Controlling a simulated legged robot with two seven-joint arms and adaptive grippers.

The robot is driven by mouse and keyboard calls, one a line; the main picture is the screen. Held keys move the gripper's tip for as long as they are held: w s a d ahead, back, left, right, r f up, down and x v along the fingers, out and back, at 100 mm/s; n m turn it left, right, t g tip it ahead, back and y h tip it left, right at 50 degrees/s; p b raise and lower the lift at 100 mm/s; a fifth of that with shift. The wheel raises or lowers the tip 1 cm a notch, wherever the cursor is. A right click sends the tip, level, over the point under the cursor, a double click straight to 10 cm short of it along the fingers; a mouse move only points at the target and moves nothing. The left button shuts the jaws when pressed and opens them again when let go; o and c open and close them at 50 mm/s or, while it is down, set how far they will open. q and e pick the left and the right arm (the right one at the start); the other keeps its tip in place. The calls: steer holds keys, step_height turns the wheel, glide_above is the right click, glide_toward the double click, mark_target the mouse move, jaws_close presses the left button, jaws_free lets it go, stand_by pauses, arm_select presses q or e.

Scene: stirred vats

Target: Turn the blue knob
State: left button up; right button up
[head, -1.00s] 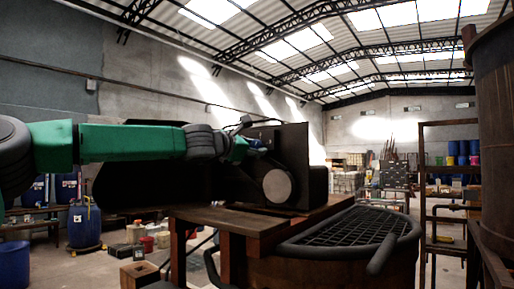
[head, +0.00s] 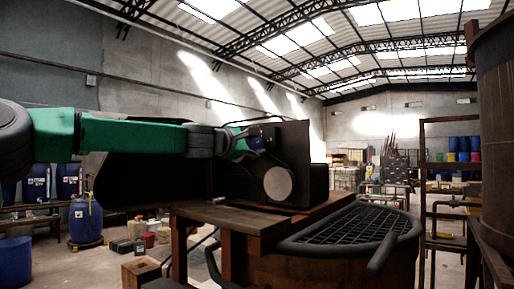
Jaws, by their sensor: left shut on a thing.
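The blue knob (head: 257,143) is a small patch of blue on the face of the dark machine box (head: 296,150), mostly hidden by my gripper. My left arm comes in from the left, and my left gripper (head: 262,141) is at the knob, shut on it. The fingers are small and dark against the panel, so their exact contact is hard to see. A round grey disc (head: 278,183) sits on the panel below the gripper. My right gripper is not in view.
The machine stands on a wooden bench (head: 240,216). In front is a vat with a black grid lid (head: 345,232) and a protruding handle. A rusty tank (head: 497,130) and a metal rack (head: 422,200) stand at the right. Blue drums (head: 86,220) stand at the left.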

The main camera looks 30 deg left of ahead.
arm_select(q)
steer(key=shift+d+f, duration=0.1)
steer(key=shift+f, duration=0.15)
steer(key=o, duration=0.9)
steer(key=shift+o, duration=1.4)
steer(key=shift+s+r, duration=0.2)
steer(key=shift+s, duration=0.1)
steer(key=s+a, duration=0.1)
steer(key=s, duration=1)
steer(key=shift+s, duration=0.25)
steer(key=shift+s+a, duration=0.1)
